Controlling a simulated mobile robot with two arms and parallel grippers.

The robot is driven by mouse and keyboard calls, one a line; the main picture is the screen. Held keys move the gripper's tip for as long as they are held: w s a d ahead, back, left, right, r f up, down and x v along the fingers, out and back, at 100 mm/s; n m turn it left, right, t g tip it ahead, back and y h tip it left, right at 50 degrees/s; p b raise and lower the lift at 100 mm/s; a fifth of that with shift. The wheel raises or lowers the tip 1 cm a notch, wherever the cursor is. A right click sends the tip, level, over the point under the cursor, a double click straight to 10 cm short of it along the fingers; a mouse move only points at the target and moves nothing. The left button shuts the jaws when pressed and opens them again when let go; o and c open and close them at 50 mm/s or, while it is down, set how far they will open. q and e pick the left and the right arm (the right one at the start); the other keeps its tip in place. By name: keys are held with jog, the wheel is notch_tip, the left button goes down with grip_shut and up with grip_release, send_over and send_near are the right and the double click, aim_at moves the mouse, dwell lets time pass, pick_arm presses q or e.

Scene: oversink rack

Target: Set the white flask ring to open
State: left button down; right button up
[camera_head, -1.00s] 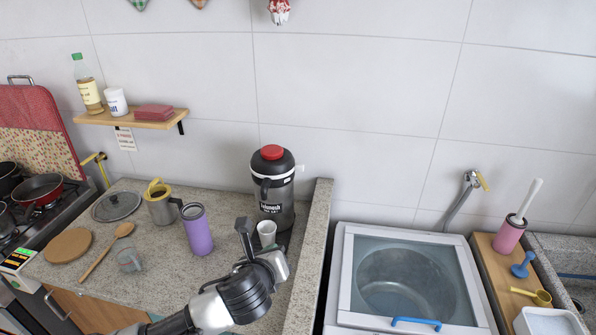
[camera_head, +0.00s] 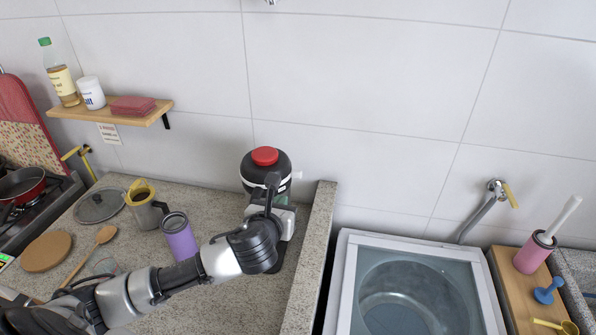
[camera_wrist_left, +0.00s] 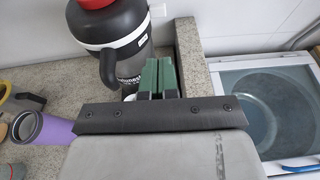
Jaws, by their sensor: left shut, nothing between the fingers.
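The black flask (camera_head: 258,178) with a red cap (camera_head: 265,156) stands on the counter against the wall. A white ring (camera_head: 297,175) goes round its upper body; only part of it shows, with a small white piece on the right side. In the left wrist view the flask (camera_wrist_left: 98,22) is just beyond the fingers, with the white ring (camera_wrist_left: 125,41) below its dark top and a black handle facing me. My left gripper (camera_wrist_left: 158,75) is shut and empty, in front of the flask and a little to its right. The arm hides the flask's lower body in the head view.
A purple tumbler (camera_head: 179,238) and a metal mug (camera_head: 147,208) stand left of my arm. A low stone ledge (camera_head: 318,235) runs right of the flask, beside a glass-lidded washer (camera_head: 348,290). A wooden shelf (camera_head: 105,112) hangs at upper left.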

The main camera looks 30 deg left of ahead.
aim_at(297, 176)
pick_arm(q)
jog(key=p+x, duration=0.1)
jog(key=x, duration=0.2)
jog(key=p+x, duration=0.1)
jog(key=x, duration=0.3)
jog(key=r+p+x, duration=0.1)
jog(key=x, duration=0.3)
jog(key=shift+w+p, duration=0.25)
jog(key=shift+p, duration=0.1)
jog(key=shift+w+a, duration=0.15)
jog(key=shift+w, duration=0.5)
jog(key=shift+a, duration=0.1)
pick_arm(e)
jog(key=r, duration=0.1)
jog(key=s+r, duration=0.2)
jog(key=r, duration=0.1)
jog(key=shift+d, duration=0.2)
jog(key=shift+s+a, duration=0.1)
